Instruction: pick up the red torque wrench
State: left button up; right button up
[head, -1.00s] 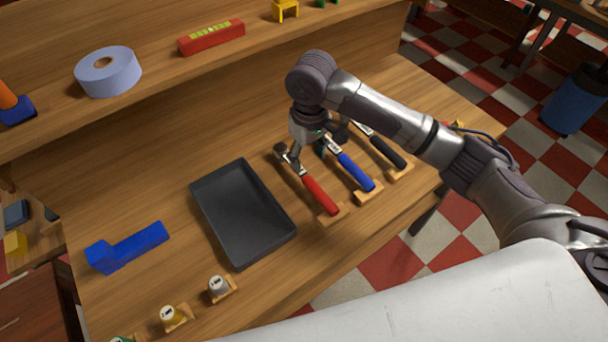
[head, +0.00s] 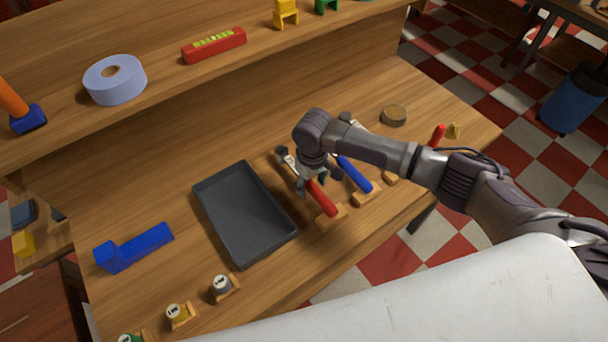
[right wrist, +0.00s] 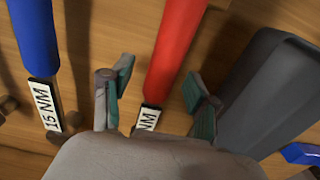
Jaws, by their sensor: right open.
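The red torque wrench (head: 322,199) lies on the workbench just right of the black tray, its handle end on a small wooden rest. My right gripper (head: 314,184) is open over it, near where handle and shaft meet, and hides part of it. In the right wrist view the red handle (right wrist: 176,45) runs between the two open fingers (right wrist: 157,100), with a partly hidden "NM" label below. My left gripper is not in view.
A blue wrench (head: 355,174) lies close on the right; its label reads 15 NM in the wrist view. The black tray (head: 205,217) is close on the left. A blue block (head: 134,248) lies further left. A shelf with tape (head: 115,80) runs behind.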

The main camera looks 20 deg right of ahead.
jog(key=shift+f, duration=0.55)
grip_shut()
jog(key=shift+r, duration=0.1)
jog(key=shift+r, duration=0.1)
